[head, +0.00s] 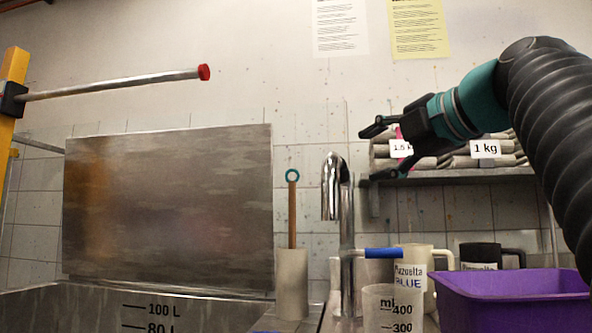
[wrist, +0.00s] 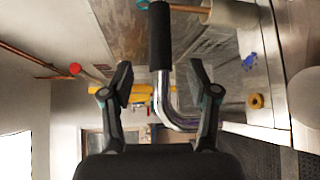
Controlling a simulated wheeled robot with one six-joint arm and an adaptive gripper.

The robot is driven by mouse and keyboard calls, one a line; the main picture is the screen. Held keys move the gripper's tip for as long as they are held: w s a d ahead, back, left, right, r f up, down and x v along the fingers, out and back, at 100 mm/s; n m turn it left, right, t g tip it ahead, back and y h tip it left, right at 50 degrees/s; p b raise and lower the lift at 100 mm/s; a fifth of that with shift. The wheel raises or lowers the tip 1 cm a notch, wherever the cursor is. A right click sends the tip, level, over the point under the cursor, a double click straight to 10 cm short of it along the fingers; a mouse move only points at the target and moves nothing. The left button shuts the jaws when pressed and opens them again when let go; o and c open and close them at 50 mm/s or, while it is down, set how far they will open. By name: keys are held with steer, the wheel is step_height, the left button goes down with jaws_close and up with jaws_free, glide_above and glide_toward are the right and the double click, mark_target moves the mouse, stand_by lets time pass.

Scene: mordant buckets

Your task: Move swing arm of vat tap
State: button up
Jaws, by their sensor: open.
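The vat tap (head: 347,235) is a chrome upright whose top curves over into a spout (head: 330,190). A blue lever (head: 383,253) sticks out to the right, low on the tap. My gripper (head: 372,152) is open and empty, a little right of the spout's top and apart from it in the head view. In the wrist view, a bent chrome pipe (wrist: 180,118) with a black sleeve (wrist: 160,40) passes between the directions of my open fingers (wrist: 160,82). I see no clear contact. The sleeve cannot be made out in the head view.
A steel vat (head: 60,305) with litre marks stands lower left, a steel panel (head: 170,205) behind. A red-tipped bar (head: 130,85) juts from a yellow post. A purple bin (head: 515,305), mugs (head: 412,262) and a measuring jug (head: 385,310) stand right. A shelf (head: 450,177) lies behind my gripper.

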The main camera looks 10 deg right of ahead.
steer(key=p+x, duration=0.1)
steer(key=x, duration=0.8)
steer(key=shift+w+a+f, duration=0.1)
steer(key=shift+w+a, duration=0.05)
steer(key=shift+w, duration=0.15)
jaws_close()
